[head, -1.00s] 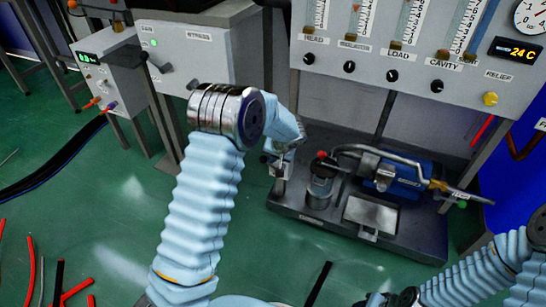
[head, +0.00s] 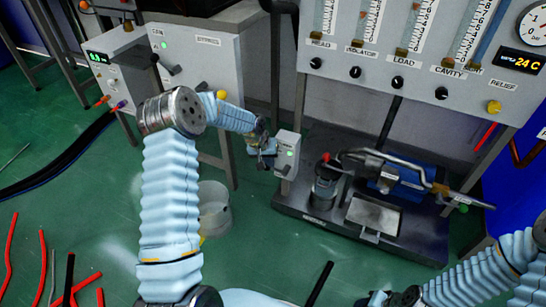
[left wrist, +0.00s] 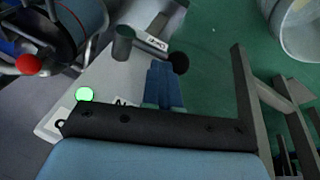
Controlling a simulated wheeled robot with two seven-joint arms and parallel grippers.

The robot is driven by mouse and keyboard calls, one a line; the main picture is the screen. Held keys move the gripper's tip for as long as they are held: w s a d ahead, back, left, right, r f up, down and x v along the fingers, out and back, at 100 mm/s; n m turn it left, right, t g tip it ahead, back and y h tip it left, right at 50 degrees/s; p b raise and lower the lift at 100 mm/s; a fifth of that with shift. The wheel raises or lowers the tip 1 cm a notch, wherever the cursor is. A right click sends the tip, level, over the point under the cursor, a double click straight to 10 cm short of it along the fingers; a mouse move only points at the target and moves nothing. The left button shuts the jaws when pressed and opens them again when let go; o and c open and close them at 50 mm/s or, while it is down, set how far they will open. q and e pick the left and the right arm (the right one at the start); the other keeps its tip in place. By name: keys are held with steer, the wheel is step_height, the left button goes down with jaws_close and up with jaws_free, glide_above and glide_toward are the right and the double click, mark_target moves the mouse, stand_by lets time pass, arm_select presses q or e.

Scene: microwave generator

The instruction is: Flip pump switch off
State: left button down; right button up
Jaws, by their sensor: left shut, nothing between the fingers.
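A small pale switch box (head: 288,155) with a lit green lamp stands on a post at the left end of the pump base. In the left wrist view the box (left wrist: 95,75) shows its green lamp (left wrist: 85,94) and partly covered lettering. A grey cylinder and a dark round knob (left wrist: 178,63) show at the box; I cannot tell which is the lever or its position. My left gripper (head: 266,153) is shut and empty, just left of the box; contact is unclear. Its blue fingers (left wrist: 163,85) reach over the box's edge near the knob. My right gripper (head: 377,299) is partly cut off at the bottom.
The pump base (head: 330,225) carries a blue pump (head: 400,178), pipes and a red knob. A gauge panel (head: 400,75) hangs above it. A pale bucket (head: 213,208) stands on the floor behind my left arm. Red and black tubes lie at lower left.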

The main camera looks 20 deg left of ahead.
arm_select(q)
steer(key=shift+a+f+h+b, duration=0.4)
steer(key=shift+f+h, duration=0.35)
steer(key=shift+h, duration=0.15)
steer(key=shift+a+f+n+h+b, duration=0.15)
steer(key=shift+f+n+h+b, duration=0.15)
steer(key=shift+f+h+b, duration=0.55)
steer(key=shift+b, duration=0.35)
steer(key=shift+s+f, duration=0.1)
steer(key=r, duration=0.1)
steer(key=r+p, duration=0.1)
steer(key=r, duration=0.1)
steer(key=r+p, duration=0.1)
steer(key=shift+w+d+r, duration=0.2)
steer(key=shift+w+d, duration=0.05)
steer(key=shift+d, duration=0.05)
steer(key=a+v, duration=0.1)
steer(key=v, duration=0.8)
steer(key=shift+a, duration=0.2)
steer(key=shift+s, duration=0.15)
